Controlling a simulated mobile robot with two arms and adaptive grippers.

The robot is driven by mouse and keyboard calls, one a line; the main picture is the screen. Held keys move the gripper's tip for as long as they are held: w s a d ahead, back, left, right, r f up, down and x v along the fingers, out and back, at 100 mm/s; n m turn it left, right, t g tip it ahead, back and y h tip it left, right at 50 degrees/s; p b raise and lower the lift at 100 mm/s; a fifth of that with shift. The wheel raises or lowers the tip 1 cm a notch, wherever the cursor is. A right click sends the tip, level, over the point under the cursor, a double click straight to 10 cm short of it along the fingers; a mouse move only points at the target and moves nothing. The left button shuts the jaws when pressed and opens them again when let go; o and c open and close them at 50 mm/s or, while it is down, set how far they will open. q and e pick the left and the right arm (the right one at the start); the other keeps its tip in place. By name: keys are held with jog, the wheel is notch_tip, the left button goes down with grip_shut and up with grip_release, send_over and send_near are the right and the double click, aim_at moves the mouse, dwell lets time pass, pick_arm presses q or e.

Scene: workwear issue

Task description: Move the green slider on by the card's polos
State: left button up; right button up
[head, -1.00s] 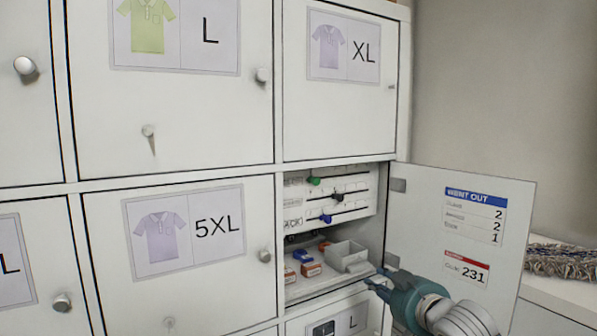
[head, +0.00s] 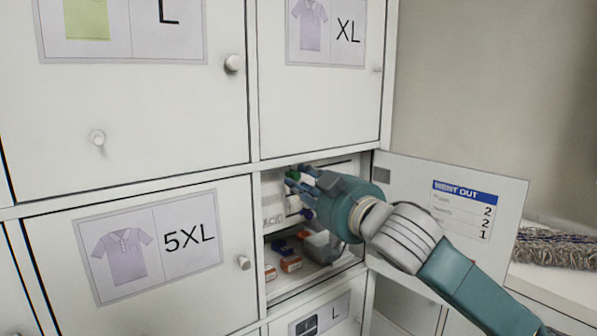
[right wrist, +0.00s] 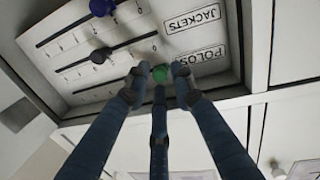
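The slider panel (right wrist: 60,22) is in the open locker compartment. The green slider (right wrist: 160,73) is at the label end of its slot, by the POLOS label (right wrist: 199,62); it also shows in the head view (head: 292,174). My right gripper (head: 298,180) is at the panel. In the right wrist view its fingertips (right wrist: 160,80) stand on both sides of the green slider, looking open; contact cannot be made out. The WENT OUT card (head: 464,208) hangs on the open door, showing 2, 2 and 1; its row names are too small to read. My left gripper is out of view.
A dark slider (right wrist: 100,56) and a purple slider (right wrist: 102,7) sit on neighbouring slots. The open door (head: 400,180) stands to the right behind my arm. Shut lockers (head: 130,120) are to the left.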

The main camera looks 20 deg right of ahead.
jog(key=shift+w+a+r, duration=0.1)
jog(key=shift+w+r, duration=0.05)
jog(key=shift+w, duration=0.7)
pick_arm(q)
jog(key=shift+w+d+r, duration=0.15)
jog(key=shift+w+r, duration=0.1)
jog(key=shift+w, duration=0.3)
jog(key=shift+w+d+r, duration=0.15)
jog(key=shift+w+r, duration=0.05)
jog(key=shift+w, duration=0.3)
pick_arm(e)
jog(key=shift+c, duration=0.3)
grip_shut()
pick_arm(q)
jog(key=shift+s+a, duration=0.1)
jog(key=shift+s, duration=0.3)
